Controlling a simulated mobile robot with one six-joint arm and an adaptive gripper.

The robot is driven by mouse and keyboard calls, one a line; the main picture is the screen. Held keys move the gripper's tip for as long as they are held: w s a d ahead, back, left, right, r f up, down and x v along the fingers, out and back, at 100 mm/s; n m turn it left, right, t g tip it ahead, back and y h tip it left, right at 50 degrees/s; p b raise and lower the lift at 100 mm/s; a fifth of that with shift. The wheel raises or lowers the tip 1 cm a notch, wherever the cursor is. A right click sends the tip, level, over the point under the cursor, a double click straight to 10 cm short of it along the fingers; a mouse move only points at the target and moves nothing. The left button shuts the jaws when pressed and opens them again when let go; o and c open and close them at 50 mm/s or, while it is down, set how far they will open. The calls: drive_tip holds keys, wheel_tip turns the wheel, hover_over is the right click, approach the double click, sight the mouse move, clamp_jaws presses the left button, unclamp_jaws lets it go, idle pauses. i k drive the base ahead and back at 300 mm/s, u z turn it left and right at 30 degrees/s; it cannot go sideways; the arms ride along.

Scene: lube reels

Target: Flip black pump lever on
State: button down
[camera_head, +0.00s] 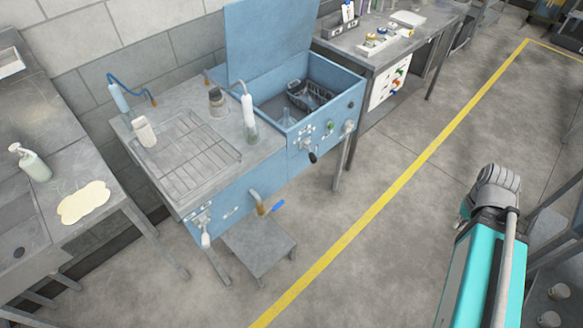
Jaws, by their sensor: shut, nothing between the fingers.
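A blue wash station (331,120) with its lid raised stands against the wall. A small lever with a black grip (312,157) is on its front panel, below the open basin, and its grip points down. The lever is small here, and I cannot tell its on or off position. A similar lever with a white grip (206,240) hangs on the lower left of the front. My gripper is not in view; only part of my arm shows at the right, well apart from the station.
A metal bench (400,45) stands behind, and a sink table (60,190) is at the left. The floor (400,210) by the yellow line is clear. Shelving stands at the right edge.

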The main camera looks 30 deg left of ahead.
sight(312, 155)
drive_tip(key=k, duration=0.85)
drive_tip(key=u, duration=1.8)
drive_tip(key=i, duration=1)
drive_tip(key=z, duration=0.05)
